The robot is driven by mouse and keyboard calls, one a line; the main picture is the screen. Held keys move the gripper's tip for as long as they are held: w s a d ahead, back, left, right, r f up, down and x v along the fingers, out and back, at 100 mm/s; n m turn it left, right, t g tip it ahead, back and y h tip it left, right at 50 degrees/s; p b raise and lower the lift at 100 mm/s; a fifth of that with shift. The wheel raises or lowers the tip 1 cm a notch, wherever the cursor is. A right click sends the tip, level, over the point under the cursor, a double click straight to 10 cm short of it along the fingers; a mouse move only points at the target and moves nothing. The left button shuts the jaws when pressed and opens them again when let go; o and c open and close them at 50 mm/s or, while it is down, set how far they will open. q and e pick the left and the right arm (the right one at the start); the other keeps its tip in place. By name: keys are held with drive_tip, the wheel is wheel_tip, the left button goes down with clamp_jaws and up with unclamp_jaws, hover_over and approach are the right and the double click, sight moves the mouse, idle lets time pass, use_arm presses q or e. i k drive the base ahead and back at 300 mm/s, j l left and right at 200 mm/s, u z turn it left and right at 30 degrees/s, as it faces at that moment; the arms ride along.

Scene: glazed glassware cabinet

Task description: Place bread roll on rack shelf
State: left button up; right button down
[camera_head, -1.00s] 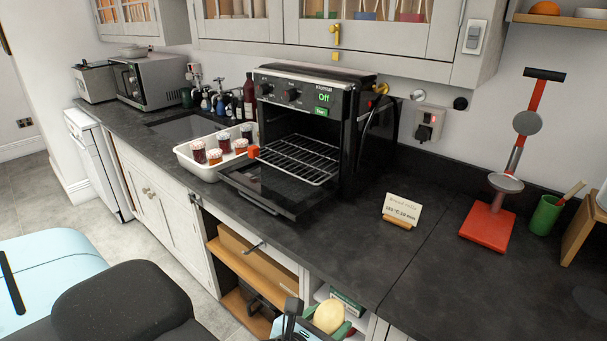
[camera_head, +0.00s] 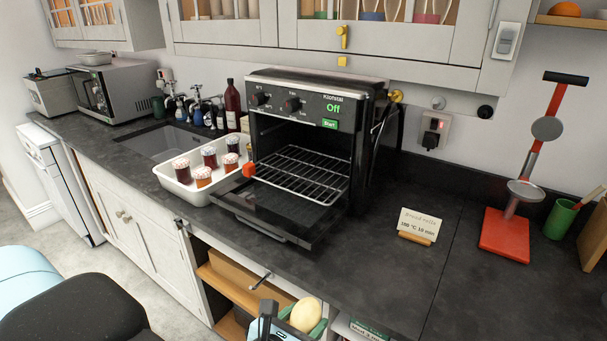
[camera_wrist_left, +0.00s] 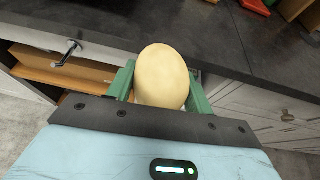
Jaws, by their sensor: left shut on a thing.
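The pale bread roll (camera_head: 305,314) is held between the green fingers of my left gripper (camera_head: 298,327), low in the head view, in front of the counter. In the left wrist view the roll (camera_wrist_left: 162,76) sits between both fingers of the gripper (camera_wrist_left: 162,90). The toaster oven (camera_head: 318,140) stands on the counter with its glass door (camera_head: 262,212) folded down. Its wire rack shelf (camera_head: 302,172) is bare, above and behind the door. The oven display reads "Off". My right gripper is not in view.
A white tray of jars (camera_head: 190,190) stands left of the oven door. A card on a wooden stand (camera_head: 417,226) and a red-based press (camera_head: 506,232) are to the right. The counter between oven and card is clear. Wall cabinets (camera_head: 395,40) hang above the oven.

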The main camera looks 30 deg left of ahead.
sight(312, 176)
drive_tip(key=j, duration=0.75)
drive_tip(key=i+j, duration=0.15)
drive_tip(key=j, duration=0.6)
